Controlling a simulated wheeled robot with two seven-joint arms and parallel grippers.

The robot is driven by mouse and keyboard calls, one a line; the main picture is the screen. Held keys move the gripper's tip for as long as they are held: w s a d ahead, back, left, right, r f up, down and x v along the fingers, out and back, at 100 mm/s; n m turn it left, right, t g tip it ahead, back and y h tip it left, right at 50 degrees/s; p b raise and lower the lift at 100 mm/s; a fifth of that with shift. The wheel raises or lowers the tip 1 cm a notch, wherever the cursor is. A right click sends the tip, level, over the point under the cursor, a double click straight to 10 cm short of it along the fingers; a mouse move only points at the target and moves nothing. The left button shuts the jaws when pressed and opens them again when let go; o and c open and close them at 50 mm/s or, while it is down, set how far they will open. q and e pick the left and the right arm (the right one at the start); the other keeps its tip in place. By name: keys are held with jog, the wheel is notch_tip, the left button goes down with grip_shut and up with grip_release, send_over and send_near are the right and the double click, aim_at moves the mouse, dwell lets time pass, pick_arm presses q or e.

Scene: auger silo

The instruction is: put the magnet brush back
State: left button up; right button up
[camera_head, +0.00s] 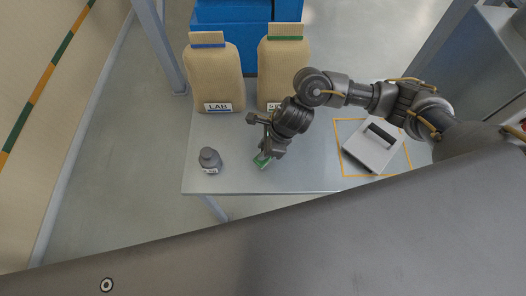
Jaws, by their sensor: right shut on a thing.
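My right gripper (266,150) reaches down over the front middle of the grey table (310,178). It is shut on a small green thing (262,160) with a pale edge. The fingers hide most of it, so I cannot tell whether it is the magnet brush or whether it touches the table. A flat light-grey block with a black bar handle (372,149) lies tilted within an orange outline (337,131) on the right of the table. I cannot tell for sure what this block is. My left gripper is out of view.
A small dark grey bottle (210,160) with a label stands at the table's front left. Two tan bags stand at the back, one marked LAB with a blue top (214,75), one with a green top (284,65). Blue crates (232,12) are behind.

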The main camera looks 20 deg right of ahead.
notch_tip(320, 180, down, 4)
jog(key=shift+w+a+r+p, duration=0.15)
jog(key=shift+r+p, duration=0.1)
jog(key=shift+p, duration=0.5)
jog(key=o, duration=0.9)
jog(key=b+v, duration=0.1)
jog(key=v, duration=1.1)
